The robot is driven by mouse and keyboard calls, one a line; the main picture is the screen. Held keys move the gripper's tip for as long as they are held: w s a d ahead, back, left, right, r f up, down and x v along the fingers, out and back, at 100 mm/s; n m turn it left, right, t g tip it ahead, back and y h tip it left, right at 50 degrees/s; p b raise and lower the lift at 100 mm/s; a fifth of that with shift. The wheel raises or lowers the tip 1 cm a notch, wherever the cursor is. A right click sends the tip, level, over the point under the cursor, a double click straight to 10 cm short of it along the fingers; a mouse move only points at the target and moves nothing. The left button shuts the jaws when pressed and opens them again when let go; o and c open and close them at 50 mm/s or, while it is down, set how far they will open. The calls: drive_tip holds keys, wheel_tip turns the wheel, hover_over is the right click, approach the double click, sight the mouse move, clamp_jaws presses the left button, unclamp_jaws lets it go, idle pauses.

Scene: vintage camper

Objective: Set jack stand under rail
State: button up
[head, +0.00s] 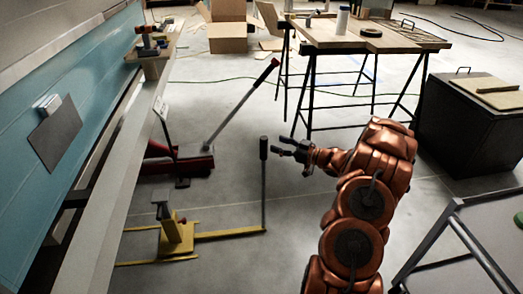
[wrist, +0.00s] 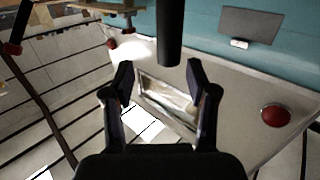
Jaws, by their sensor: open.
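The yellow jack stand (head: 178,236) is on the floor left of centre, with a dark top piece and a long yellow bar running right to an upright post with a dark grip (head: 263,150). The pale rail (head: 112,160) runs along the bottom of the teal camper wall, left of the stand; the stand is beside it in the picture. My gripper (head: 285,147) is open and empty, just right of the grip. In the wrist view, a dark cylinder (wrist: 169,35), apparently that grip, is ahead of the open fingers (wrist: 160,72). Contact cannot be told.
A red floor jack (head: 185,163) with a long raised handle stands behind the yellow stand. A workbench (head: 365,42) is at the back, a black box (head: 470,125) at the right, and a grey frame (head: 455,235) at the lower right.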

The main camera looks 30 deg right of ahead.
sight(267, 146)
drive_tip(key=shift+y, duration=0.5)
drive_tip(key=shift+w+a+f+b, duration=0.35)
drive_tip(key=shift+w+a, duration=0.3)
drive_tip(key=shift+w, duration=0.25)
drive_tip(key=shift+w+a+f+b, duration=0.25)
drive_tip(key=shift+w+a+b, duration=0.15)
drive_tip(key=shift+w+a, duration=0.4)
drive_tip(key=shift+w+a+f+b, duration=0.35)
drive_tip(key=shift+w+a, duration=0.15)
drive_tip(key=shift+w, duration=0.5)
clamp_jaws()
